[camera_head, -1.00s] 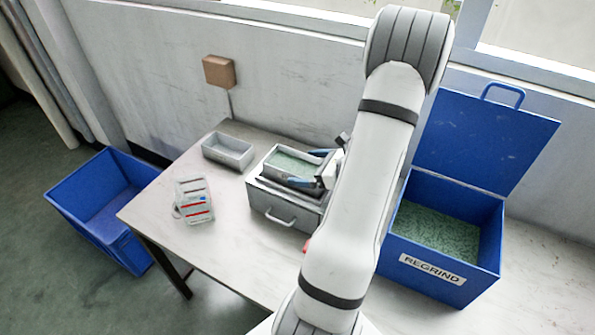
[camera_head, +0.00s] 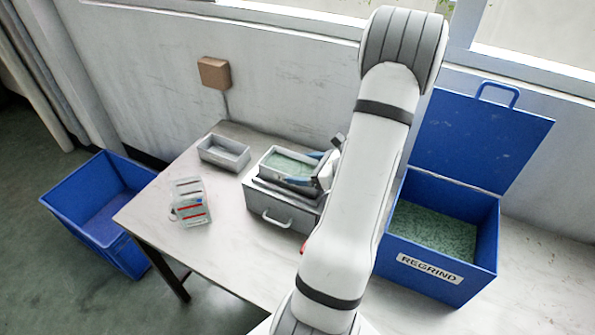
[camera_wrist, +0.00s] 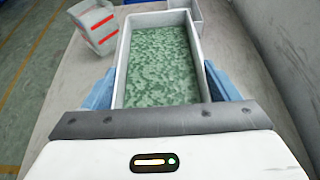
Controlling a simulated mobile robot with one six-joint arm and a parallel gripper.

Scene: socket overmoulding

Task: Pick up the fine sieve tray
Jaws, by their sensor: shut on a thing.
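The fine sieve tray (camera_head: 288,164) is a light grey rectangular tray with green granules in it. It sits slightly above the grey box with a front handle (camera_head: 279,208) on the table. My gripper (camera_head: 314,169) is shut on the tray near its right end, with blue fingers on both long sides. In the wrist view the tray (camera_wrist: 122,62) fills the middle, and my gripper (camera_wrist: 160,88) has one blue finger against each side. My arm hides part of the box's right side.
An empty grey tray (camera_head: 224,152) and a white block with red marks (camera_head: 190,201) stand left on the table (camera_head: 235,262). An open blue bin labelled REGRIND (camera_head: 432,272) holds green granules at right. A blue crate (camera_head: 75,212) stands on the floor at left.

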